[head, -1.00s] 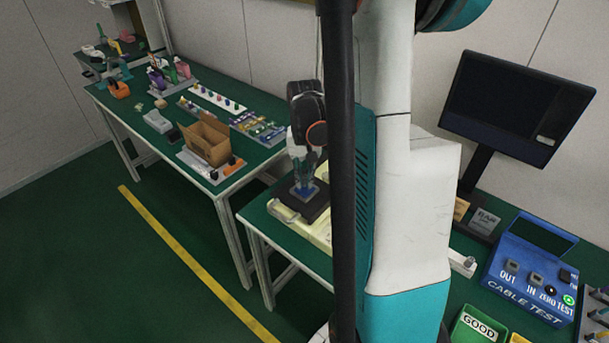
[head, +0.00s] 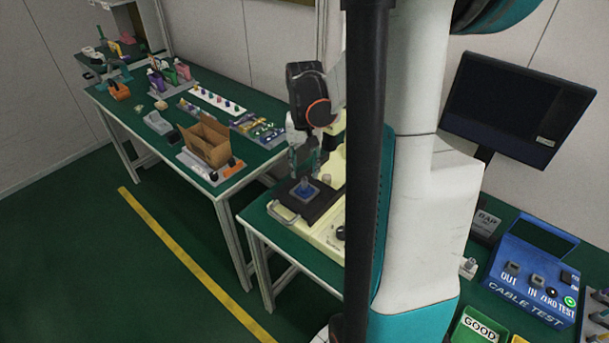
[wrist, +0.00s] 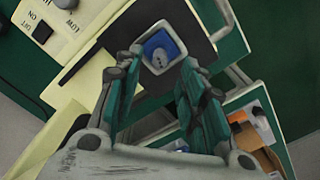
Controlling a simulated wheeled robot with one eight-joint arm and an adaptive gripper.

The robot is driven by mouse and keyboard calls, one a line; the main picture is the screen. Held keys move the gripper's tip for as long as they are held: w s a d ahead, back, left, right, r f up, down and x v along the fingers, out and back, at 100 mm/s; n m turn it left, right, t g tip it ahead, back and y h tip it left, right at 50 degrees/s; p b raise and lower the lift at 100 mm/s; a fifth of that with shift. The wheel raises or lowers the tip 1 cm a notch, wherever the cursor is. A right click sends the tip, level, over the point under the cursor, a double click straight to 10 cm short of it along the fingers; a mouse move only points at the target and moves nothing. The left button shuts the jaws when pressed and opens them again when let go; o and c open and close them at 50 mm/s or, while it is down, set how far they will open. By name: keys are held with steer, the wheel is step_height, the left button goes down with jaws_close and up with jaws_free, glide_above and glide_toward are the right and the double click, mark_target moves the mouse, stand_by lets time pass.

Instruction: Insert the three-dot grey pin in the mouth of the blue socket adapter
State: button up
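The blue socket adapter (head: 305,189) sits in a pale square holder on the dark plate of a cream machine. In the wrist view the blue adapter (wrist: 151,46) shows between and beyond my fingertips. A small grey round piece (wrist: 160,61) shows in its middle. It looks like a pin end in the mouth, but its dots and depth are too small to tell. My gripper (head: 304,161) is above the adapter, pointing down. In the wrist view my gripper (wrist: 162,62) has its fingers apart, with nothing seen held between them.
The cream machine (head: 325,232) has switches and a handle at its front. A neighbouring bench on the left holds an open cardboard box (head: 207,143) and several small parts. A monitor (head: 515,105) and a blue cable tester (head: 530,270) stand at right. The floor at left is clear.

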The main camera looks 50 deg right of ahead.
mark_target(305, 178)
step_height(305, 178, up, 7)
stand_by(0.3)
stand_by(0.6)
